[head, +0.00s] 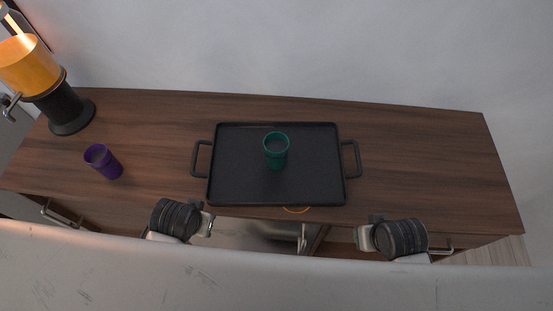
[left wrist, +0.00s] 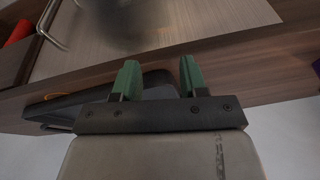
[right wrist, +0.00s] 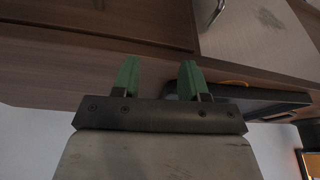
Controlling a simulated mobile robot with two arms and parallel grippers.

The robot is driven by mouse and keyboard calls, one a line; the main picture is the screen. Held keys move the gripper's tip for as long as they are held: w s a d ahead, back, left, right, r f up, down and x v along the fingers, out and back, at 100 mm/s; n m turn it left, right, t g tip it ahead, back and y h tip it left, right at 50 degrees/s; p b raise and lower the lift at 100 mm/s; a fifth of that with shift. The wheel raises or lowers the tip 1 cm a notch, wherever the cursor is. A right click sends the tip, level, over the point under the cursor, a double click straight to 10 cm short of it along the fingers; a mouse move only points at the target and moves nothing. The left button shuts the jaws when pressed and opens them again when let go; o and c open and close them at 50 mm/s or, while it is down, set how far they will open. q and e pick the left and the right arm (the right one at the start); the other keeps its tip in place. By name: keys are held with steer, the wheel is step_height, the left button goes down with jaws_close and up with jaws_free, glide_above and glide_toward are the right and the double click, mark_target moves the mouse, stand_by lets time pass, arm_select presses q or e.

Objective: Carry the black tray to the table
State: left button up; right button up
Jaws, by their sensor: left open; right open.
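The black tray (head: 240,180) lies flat on the wooden sideboard, with a handle at its left end and a handle at its right end. A green cup (head: 276,150) stands on it, near the middle. My left gripper (head: 209,226) is open and empty, in front of the sideboard's front edge near the tray's left corner. My right gripper (head: 360,236) is open and empty, in front of the edge to the right of the tray. Part of the tray shows in the left wrist view (left wrist: 62,106) and in the right wrist view (right wrist: 262,98). Neither gripper touches a handle.
The wooden sideboard (head: 430,150) is clear to the right of the tray. A purple cup (head: 104,161) stands on its left part, and an orange and black lamp-like object (head: 62,105) stands at the far left. Drawer handles (head: 62,216) stick out at the front. A wall is behind.

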arm_select(q)
step_height(320, 180, up, 6)
steer(key=w, duration=0.2)
arm_select(e)
step_height(320, 180, up, 6)
steer(key=w, duration=0.2)
arm_select(q)
steer(key=n+y, duration=0.2)
glide_toward(196, 151)
arm_select(e)
steer(key=m+y, duration=0.1)
steer(key=y, duration=0.1)
glide_toward(360, 162)
arm_select(q)
steer(key=shift+s+f+t+p, duration=0.1)
steer(key=shift+s+t+p, duration=0.2)
steer(key=shift+t, duration=0.2)
arm_select(e)
steer(key=shift+s+f+t, duration=0.1)
steer(key=shift+s+t, duration=0.3)
arm_select(q)
steer(key=shift+s, duration=0.1)
arm_select(e)
steer(key=shift+s, duration=0.1)
steer(key=shift+a, duration=0.1)
